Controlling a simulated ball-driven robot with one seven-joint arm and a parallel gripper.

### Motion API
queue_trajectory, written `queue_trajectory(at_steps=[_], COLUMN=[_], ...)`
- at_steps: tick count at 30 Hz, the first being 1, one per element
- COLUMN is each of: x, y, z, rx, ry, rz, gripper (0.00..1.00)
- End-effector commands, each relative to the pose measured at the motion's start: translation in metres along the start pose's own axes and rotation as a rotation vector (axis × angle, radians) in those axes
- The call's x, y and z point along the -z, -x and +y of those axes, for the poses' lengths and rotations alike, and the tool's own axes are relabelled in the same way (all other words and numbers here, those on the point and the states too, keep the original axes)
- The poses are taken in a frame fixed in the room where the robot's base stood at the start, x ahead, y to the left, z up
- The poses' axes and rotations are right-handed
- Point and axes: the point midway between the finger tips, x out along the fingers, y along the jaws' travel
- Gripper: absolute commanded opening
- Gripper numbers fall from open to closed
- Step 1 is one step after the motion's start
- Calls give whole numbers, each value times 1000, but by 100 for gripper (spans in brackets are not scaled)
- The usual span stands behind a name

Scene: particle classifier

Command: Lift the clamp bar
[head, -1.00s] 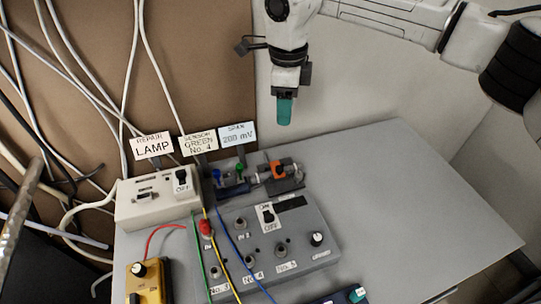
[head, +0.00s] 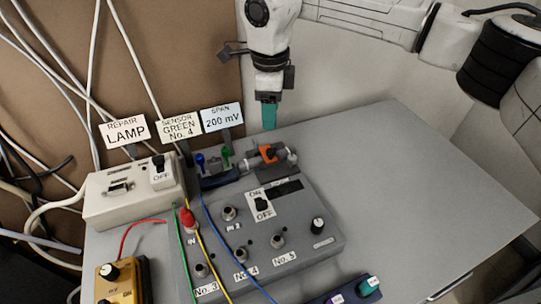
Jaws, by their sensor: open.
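A small grey fixture (head: 277,168) stands at the back of the grey table, behind the grey control box. An orange piece (head: 267,153), which looks like the clamp bar, lies across a light metal cylinder on this fixture. My gripper (head: 269,116) hangs pointing down behind and above the orange piece, apart from it. Its teal fingers are seen edge-on, overlapping each other, and it is open with nothing visible between them.
Blue and green terminals (head: 213,161) sit just left of the fixture. A beige switch box (head: 135,193) and upright label cards stand further left. The grey control box (head: 300,225) with wires is in front. The table's right side (head: 410,185) is clear.

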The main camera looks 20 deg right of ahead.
Motion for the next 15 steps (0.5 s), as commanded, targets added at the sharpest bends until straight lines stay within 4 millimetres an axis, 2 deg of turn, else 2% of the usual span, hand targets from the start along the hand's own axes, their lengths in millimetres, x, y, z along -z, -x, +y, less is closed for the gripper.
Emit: queue_trajectory(at_steps=[1, 8, 15], x=[0, 0, 0], y=[-8, -24, -67], z=[0, 1, 1], rx=[0, -2, -4], ry=[0, 0, -1], rz=[0, 0, 0], gripper=[50, 50, 50])
